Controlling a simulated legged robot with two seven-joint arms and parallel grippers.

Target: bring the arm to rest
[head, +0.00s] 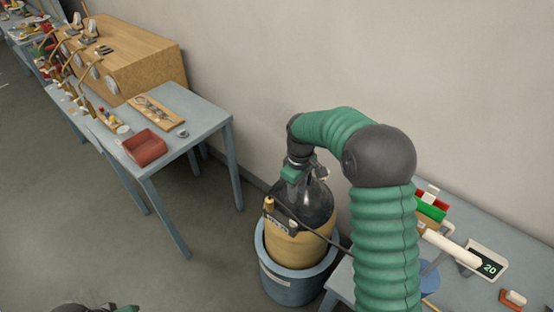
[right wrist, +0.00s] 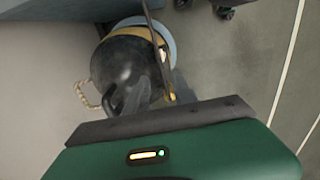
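My right arm, in green ribbed sleeves, reaches over from the lower right of the head view. Its gripper (head: 293,174) hangs at the top of a gas cylinder (head: 290,246) with a black shoulder and yellow body. The fingers blend with the dark cylinder top, so whether they are open, shut or touching it is unclear. The cylinder's black dome (right wrist: 122,62) also shows in the right wrist view, just beyond the green gripper body. A dark part of my left arm shows at the bottom left edge of the head view; its gripper does not show.
The cylinder stands in a blue tub (head: 293,285) by the wall. A blue-grey table (head: 205,118) at left holds a red tray (head: 145,148) and a wooden board. A right-hand table (head: 460,292) carries a display (head: 487,263) reading 20. Floor at left is clear.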

